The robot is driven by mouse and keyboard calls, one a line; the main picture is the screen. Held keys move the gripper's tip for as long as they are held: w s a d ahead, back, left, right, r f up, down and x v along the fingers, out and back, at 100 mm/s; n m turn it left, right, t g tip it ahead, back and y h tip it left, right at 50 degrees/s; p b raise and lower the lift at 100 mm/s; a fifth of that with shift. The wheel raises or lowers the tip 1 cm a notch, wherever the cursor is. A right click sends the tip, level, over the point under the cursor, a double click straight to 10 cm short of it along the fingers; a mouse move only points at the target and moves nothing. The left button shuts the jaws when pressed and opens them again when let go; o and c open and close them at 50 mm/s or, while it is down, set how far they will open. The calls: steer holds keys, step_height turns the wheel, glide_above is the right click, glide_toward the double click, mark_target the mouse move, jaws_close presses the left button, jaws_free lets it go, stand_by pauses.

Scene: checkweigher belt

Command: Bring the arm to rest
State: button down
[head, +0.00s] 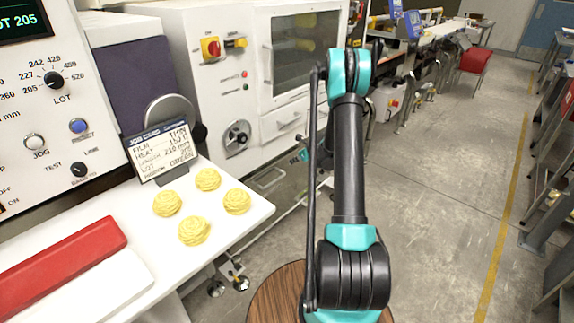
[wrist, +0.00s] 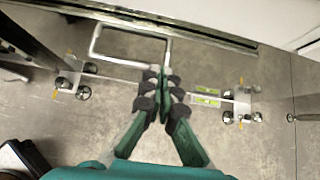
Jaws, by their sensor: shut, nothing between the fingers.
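My gripper (wrist: 162,92) shows in the wrist view with its two dark, green-sided fingers together and nothing between them. It hangs over the grey concrete floor, below the machine's edge and near a pale bent metal rail. In the head view my arm (head: 349,160) stands upright over the round wooden top of my base, with its upper joint in front of the white machine. My gripper is mostly hidden behind the arm there; only a small teal part shows left of it.
A white shelf (head: 240,217) at left holds several yellow pasta nests (head: 193,231), a job card (head: 160,151) and a red bar (head: 62,258). A white machine (head: 225,75) stands behind. Open floor (head: 450,200) lies to the right, with benches along the far right.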

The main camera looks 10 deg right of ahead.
steer(key=s+a+r+n+g+h, duration=0.1)
steer(key=s+a+r+n, duration=0.2)
steer(key=s+r+n, duration=0.6)
steer(key=s+a+r+n+g+h, duration=0.1)
steer(key=s+a+r+n, duration=0.35)
steer(key=s, duration=0.75)
steer(key=s+d+n+g+h, duration=0.1)
steer(key=s+n+h, duration=0.2)
steer(key=s+n, duration=1.2)
steer(key=s+r, duration=0.1)
steer(key=s, duration=0.8)
steer(key=shift+s+d, duration=0.2)
steer(key=shift+d, duration=0.2)
steer(key=shift+f, duration=0.1)
